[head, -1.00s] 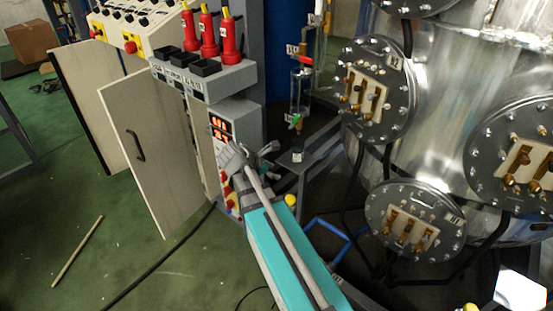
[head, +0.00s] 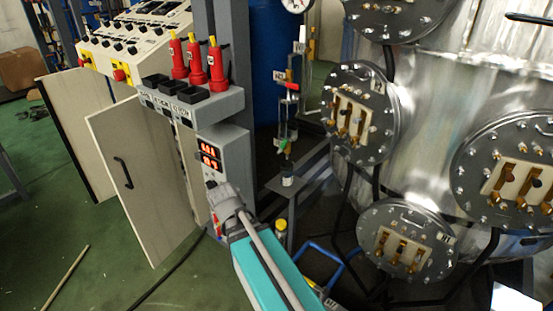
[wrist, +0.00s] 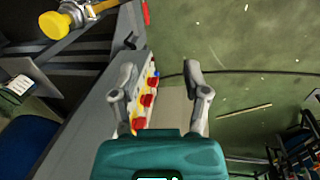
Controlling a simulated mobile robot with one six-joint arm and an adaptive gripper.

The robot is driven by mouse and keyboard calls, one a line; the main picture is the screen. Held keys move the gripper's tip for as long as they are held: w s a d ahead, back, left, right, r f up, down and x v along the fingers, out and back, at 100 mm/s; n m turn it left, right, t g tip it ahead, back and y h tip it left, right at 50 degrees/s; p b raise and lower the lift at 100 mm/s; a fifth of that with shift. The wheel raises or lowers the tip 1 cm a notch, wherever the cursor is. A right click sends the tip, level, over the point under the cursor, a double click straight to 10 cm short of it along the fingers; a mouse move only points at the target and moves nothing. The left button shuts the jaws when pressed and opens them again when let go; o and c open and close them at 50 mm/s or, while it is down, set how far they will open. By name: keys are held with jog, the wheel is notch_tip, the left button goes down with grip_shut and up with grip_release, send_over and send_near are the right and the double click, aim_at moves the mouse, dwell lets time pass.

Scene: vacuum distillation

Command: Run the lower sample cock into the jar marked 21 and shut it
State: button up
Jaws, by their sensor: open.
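The lower sample cock (head: 284,146) has a green handle and sits at the bottom of a glass sight tube in the head view. A small jar (head: 287,180) with a dark top and pale label stands below it on a small grey shelf (head: 276,187); its number is too small to read. In the wrist view, my gripper (wrist: 160,85) is open and empty, its fingers above the side of a grey cabinet with red knobs.
The grey control cabinet (head: 226,155) with a red display stands close behind my arm. A red-handled cock (head: 291,86) is higher on the tube. The steel vessel (head: 430,110) with bolted flanges fills the right. Green floor (head: 60,215) is open at left.

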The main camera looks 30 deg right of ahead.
jog(key=s+a+m+y, duration=0.1)
jog(key=a+m, duration=0.1)
jog(key=s+a+m+y, duration=0.1)
jog(key=a, duration=0.1)
jog(key=shift+s+f+m, duration=0.15)
jog(key=shift+s+m, duration=0.05)
jog(key=shift+m, duration=0.2)
dwell(0.4)
